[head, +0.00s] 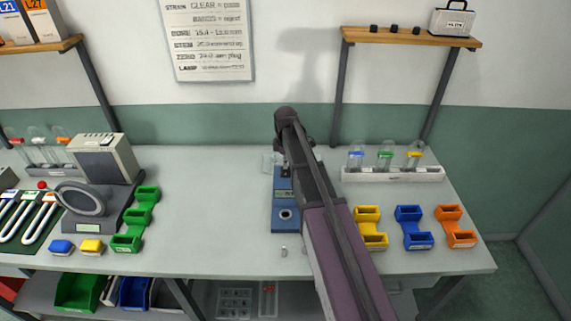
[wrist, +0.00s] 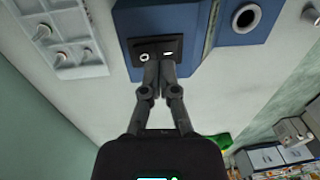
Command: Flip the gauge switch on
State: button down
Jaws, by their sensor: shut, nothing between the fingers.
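The blue gauge block (head: 278,226) stands on the bench, partly covered by my arm in the head view. The wrist view shows its blue body (wrist: 222,32) with a round, light-rimmed hole. A dark switch plate (wrist: 175,46) on it carries a pale ring and a small white mark. My gripper (wrist: 158,62) is shut and empty, its fingertips right at the lower edge of the plate, over part of it. I cannot tell whether they touch it or which way the switch is set. In the head view my arm hides the switch.
A white block with metal pegs (wrist: 60,38) is close beside the gauge. Yellow (head: 370,242), blue (head: 418,243) and orange (head: 461,240) bins stand to the right, before a white tube rack (head: 392,175). The bench left of the gauge is clear up to the green bins (head: 127,243).

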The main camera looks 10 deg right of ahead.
aim_at(286, 175)
notch_tip(286, 175, up, 13)
jog(key=s+p, duration=0.1)
jog(key=p, duration=1.1)
jog(key=shift+s+a, duration=0.15)
jog(key=shift+s, duration=0.1)
jog(key=shift+f, duration=0.1)
jog(key=shift+s, duration=0.1)
jog(key=s+a+f+m+b, duration=0.1)
jog(key=s+f+m+b, duration=0.4)
jog(key=s, duration=0.6)
jog(key=s+f+m+b, duration=0.6)
jog(key=s+m, duration=0.4)
jog(key=shift+s+a+f+t, duration=0.4)
dwell(0.6)
